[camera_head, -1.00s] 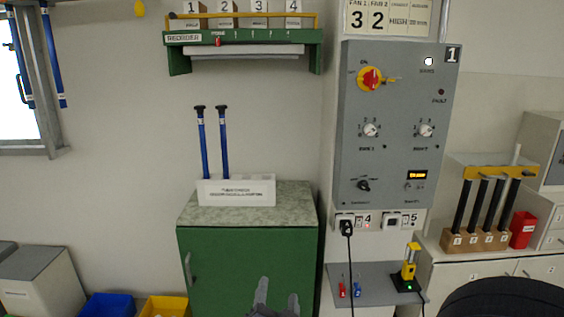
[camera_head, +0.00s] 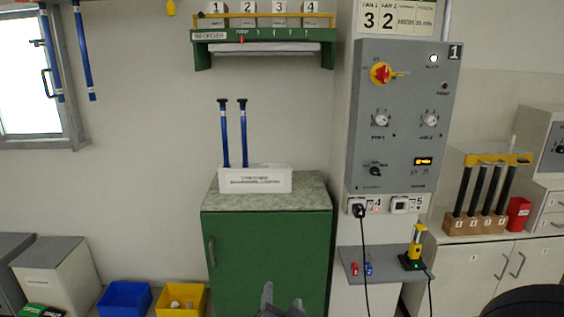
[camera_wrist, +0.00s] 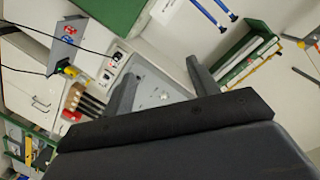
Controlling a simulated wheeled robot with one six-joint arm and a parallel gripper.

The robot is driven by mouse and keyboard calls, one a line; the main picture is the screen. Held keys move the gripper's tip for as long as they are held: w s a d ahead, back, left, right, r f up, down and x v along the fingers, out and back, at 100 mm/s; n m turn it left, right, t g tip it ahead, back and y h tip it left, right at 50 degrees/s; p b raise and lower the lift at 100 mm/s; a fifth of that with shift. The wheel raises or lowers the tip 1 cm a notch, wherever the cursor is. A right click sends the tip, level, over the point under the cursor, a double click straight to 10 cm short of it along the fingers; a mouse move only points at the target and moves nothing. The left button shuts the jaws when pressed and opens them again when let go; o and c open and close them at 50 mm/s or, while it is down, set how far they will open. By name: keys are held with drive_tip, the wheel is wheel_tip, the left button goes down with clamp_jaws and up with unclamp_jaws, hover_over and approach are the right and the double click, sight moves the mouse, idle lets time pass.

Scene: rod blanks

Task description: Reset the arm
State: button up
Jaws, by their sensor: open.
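My gripper (camera_head: 282,300) shows at the bottom edge of the head view, in front of the green cabinet (camera_head: 265,250). Its two grey fingers stand apart, with nothing between them. The wrist view, turned far over, also shows my gripper (camera_wrist: 160,85) with both fingers spread and empty. Behind the fingers there are the grey control panel (camera_wrist: 155,88) and the wall. Most of my arm is out of the head view.
Two blue rods (camera_head: 233,135) stand in a white holder (camera_head: 255,180) on the cabinet. A grey shelf (camera_head: 385,268) with a yellow device juts out at right. Blue (camera_head: 125,299) and yellow (camera_head: 181,287) bins sit on the floor at left. A green rack (camera_head: 262,48) hangs above.

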drive_tip(key=s+d+f+n+g+y+b, duration=0.1)
drive_tip(key=s+d+f+g, duration=0.2)
drive_tip(key=s+f+g, duration=0.2)
drive_tip(key=s+d+f+n+g+y+b, duration=0.2)
drive_tip(key=s+f+g, duration=0.3)
drive_tip(key=s+f, duration=0.3)
drive_tip(key=shift+s+d+f+g+y, duration=0.15)
drive_tip(key=shift+d+f+g+y, duration=0.15)
drive_tip(key=shift+d+f, duration=0.2)
idle(0.4)
